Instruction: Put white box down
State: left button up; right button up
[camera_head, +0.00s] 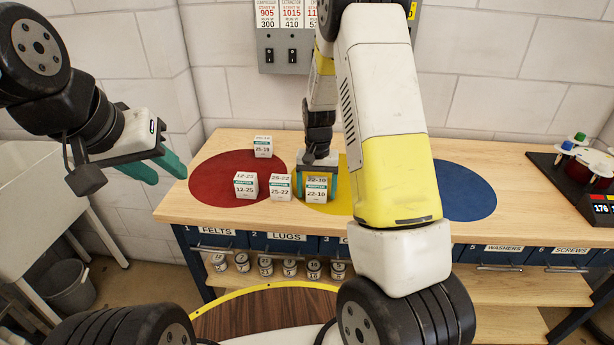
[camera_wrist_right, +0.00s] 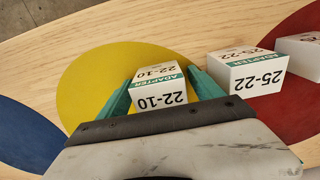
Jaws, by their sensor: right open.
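The white box labelled 22-10 (camera_head: 316,188) stands upright on the yellow disc (camera_head: 342,207) on the bench. It also shows in the right wrist view (camera_wrist_right: 160,88), with yellow surface around it. My right gripper (camera_head: 317,183) is around this box, with one green finger on each side. Its jaws are open; whether a finger still touches the box is hard to tell. My left gripper (camera_head: 160,168) hangs at the left, beyond the bench's left end, with its green fingers apart and nothing between them.
White box 25-22 (camera_head: 280,188) stands just left of box 22-10. Box 12-25 (camera_head: 246,186) and box 25-18 (camera_head: 263,147) stand on the red disc (camera_head: 215,172). The blue disc (camera_head: 465,190) is empty. A dark rack (camera_head: 570,185) stands at the bench's right end.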

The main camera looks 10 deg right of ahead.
aim_at(317, 180)
notch_tip(317, 180, up, 12)
jog(key=s+r+n+t+y, duration=0.2)
jog(key=s+r+t, duration=0.1)
jog(key=s+r, duration=0.95)
jog(key=s+a+r+n+t, duration=0.1)
jog(key=s+a+r+t, duration=0.1)
jog(key=s, duration=0.9)
jog(key=shift+s+r+n+t, duration=0.4)
jog(key=shift+r+t, duration=0.2)
